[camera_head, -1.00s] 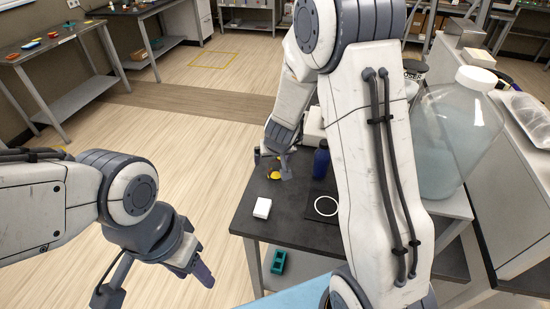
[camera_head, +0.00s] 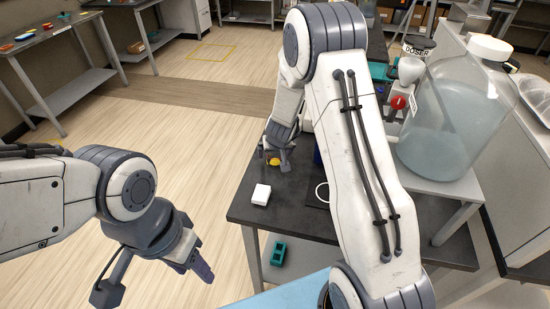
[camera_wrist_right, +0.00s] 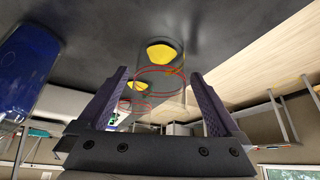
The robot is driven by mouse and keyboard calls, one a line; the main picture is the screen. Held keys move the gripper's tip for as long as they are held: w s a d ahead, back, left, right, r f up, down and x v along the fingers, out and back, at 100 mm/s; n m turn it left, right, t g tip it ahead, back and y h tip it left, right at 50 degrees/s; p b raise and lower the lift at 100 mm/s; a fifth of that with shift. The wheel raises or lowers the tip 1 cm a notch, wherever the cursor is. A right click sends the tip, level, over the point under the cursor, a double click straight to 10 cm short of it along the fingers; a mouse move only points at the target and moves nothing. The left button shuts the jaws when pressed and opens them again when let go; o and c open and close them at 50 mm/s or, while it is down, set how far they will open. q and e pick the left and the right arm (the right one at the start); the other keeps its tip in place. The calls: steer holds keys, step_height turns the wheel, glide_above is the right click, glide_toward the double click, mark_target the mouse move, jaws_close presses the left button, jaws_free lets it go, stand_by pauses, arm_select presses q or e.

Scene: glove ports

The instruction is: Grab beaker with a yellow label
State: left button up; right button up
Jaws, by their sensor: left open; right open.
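A small clear beaker with a yellow label (camera_head: 274,161) stands on the dark bench in the head view, partly hidden by my right gripper (camera_head: 281,154). In the right wrist view its yellow label (camera_wrist_right: 161,53) and thin red rim line show ahead of my open, empty jaws (camera_wrist_right: 159,75). A second yellow patch (camera_wrist_right: 138,86) with a red ring shows there too; I cannot tell whether it is another beaker or a reflection. My left gripper (camera_head: 192,264) is open and empty over the floor, away from the bench.
A dark blue bottle (camera_wrist_right: 28,60) stands left of my right jaws in the wrist view. A large carboy (camera_head: 455,115) stands at the right.

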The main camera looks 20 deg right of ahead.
steer(key=shift+r, duration=0.1)
steer(key=c, duration=1.4)
